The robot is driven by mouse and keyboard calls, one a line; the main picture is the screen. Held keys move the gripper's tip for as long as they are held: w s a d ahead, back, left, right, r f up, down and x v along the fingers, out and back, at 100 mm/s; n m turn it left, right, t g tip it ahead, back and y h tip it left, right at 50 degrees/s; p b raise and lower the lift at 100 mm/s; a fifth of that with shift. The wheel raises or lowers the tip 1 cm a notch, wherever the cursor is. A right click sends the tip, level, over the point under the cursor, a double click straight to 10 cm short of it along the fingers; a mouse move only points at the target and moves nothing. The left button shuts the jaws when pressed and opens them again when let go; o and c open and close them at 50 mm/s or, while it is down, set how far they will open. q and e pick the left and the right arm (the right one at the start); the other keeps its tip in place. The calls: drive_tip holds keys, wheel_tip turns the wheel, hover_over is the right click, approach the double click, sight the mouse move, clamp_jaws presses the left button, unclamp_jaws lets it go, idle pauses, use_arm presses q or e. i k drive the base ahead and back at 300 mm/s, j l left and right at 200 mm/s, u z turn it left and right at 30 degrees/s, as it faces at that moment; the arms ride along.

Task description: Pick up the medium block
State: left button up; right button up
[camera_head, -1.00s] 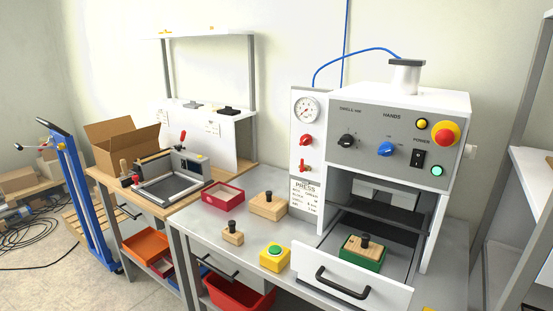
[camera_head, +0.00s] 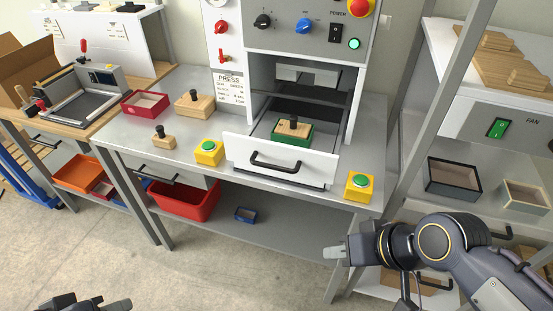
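Three wooden blocks with black knobs show. A small block (camera_head: 163,141) stands on the grey bench near its front left. A larger block (camera_head: 193,107) stands behind it. A third block (camera_head: 292,129), of in-between size by eye, sits in a green box (camera_head: 304,141) in the press's open white drawer. My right gripper (camera_head: 335,254) is at the lower right, in front of and below the bench, pointing left and away from all blocks; its finger gap is unclear. My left gripper (camera_head: 95,304) is only partly in view at the bottom left edge, far from the blocks.
The drawer (camera_head: 240,150) sticks out with a black handle. Yellow boxes with green buttons flank it, left (camera_head: 209,154) and right (camera_head: 359,188). A red tray (camera_head: 146,103) stands left of the large block. A shelf post (camera_head: 440,90) rises at right.

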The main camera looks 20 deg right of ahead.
sight(290, 127)
drive_tip(key=l+u, duration=0.75)
drive_tip(key=l, duration=0.2)
drive_tip(key=k+l+u, duration=0.1)
drive_tip(key=l+u, duration=0.25)
drive_tip(key=l, duration=0.1)
